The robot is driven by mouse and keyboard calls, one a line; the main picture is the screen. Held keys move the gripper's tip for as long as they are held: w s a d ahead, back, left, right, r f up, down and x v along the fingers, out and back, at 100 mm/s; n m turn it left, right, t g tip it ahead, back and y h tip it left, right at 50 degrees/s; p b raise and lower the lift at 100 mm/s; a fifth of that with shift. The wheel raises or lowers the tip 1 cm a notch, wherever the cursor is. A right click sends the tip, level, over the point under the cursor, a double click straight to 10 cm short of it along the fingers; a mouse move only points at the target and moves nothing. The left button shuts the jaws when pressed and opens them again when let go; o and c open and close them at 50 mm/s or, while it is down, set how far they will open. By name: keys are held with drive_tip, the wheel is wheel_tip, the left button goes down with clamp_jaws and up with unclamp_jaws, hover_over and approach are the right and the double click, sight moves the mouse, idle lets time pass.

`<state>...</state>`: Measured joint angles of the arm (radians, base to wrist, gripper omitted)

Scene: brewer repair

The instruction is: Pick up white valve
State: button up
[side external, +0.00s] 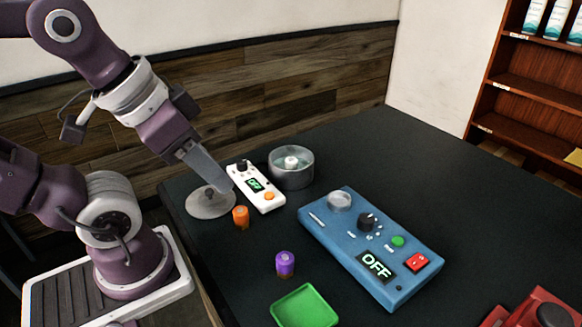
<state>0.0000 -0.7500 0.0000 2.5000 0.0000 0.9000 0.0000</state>
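A small white knob-like piece (291,161), which looks like the white valve, sits inside a round grey metal bowl (292,178) at the back of the dark table. My gripper (222,187) points down and to the right, to the left of the bowl and apart from it. Its fingers are seen edge-on beside a white control box (268,205). I see nothing held between them, but the gap between the fingertips is hidden from this side.
A grey disc (205,207) lies below my gripper. An orange cap (240,217), a purple cap (285,264) and a green tray (305,309) are at the front. A blue panel (340,245) reading OFF fills the middle. The table's back right is clear.

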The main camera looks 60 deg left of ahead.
drive_tip(key=o, duration=0.4)
drive_tip(key=n+g, duration=0.6)
drive_tip(key=n, duration=0.1)
hover_over(291, 160)
drive_tip(key=d, duration=0.1)
wheel_tip(291, 160, down, 12)
drive_tip(key=shift+s+r, duration=0.1)
drive_tip(key=shift+r, duration=0.05)
drive_tip(key=f, duration=0.4)
drive_tip(key=a+f, duration=0.1)
drive_tip(key=f, duration=0.2)
